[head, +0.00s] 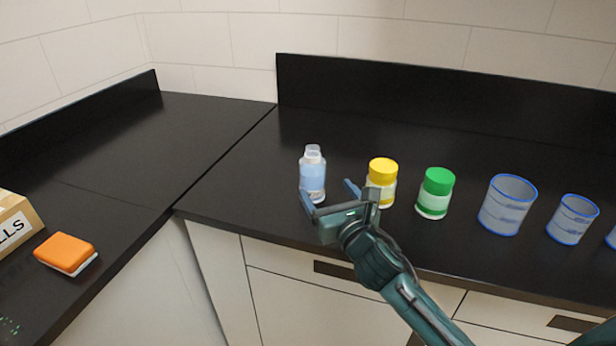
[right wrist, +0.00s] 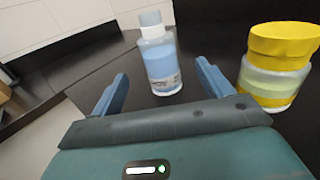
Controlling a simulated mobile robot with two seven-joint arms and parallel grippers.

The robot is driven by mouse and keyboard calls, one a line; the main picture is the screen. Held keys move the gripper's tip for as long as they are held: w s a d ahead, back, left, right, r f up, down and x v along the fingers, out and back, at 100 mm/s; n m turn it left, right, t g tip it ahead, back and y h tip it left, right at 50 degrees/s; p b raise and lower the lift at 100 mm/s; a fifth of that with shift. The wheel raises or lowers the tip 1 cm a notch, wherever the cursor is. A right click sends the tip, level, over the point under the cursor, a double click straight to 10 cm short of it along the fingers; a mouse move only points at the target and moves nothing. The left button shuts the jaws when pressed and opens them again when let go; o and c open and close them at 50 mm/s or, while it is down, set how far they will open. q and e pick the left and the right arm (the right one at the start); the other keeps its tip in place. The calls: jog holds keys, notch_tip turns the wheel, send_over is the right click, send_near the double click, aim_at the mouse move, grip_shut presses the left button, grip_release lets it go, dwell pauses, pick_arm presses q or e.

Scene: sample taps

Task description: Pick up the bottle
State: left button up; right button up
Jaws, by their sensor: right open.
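A clear bottle with pale blue contents and a whitish cap (head: 312,172) stands upright on the black counter, left of the jars. It also shows in the right wrist view (right wrist: 160,60), ahead of and between the two fingers. My right gripper (head: 328,196) is open and empty, just in front of the bottle at the counter's front edge. Its blue fingers also show in the right wrist view (right wrist: 160,88), one to each side of the bottle's lower part. I cannot tell how far they reach along it. My left gripper is not in view.
A yellow-lidded jar (head: 382,180) stands close right of the gripper, with a green-lidded jar (head: 435,193) beyond. Blue-rimmed clear beakers (head: 507,205) stand further right. An orange sponge (head: 66,253) and a cardboard box (head: 14,222) lie left. The counter behind the bottle is clear.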

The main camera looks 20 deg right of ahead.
aim_at(310, 166)
jog(key=w, duration=0.7)
jog(key=w+a, duration=0.1)
jog(key=w, duration=0.2)
jog(key=shift+w+r, duration=0.15)
jog(key=shift+w, duration=0.15)
jog(key=shift+c, duration=0.6)
jog(key=c, duration=1.1)
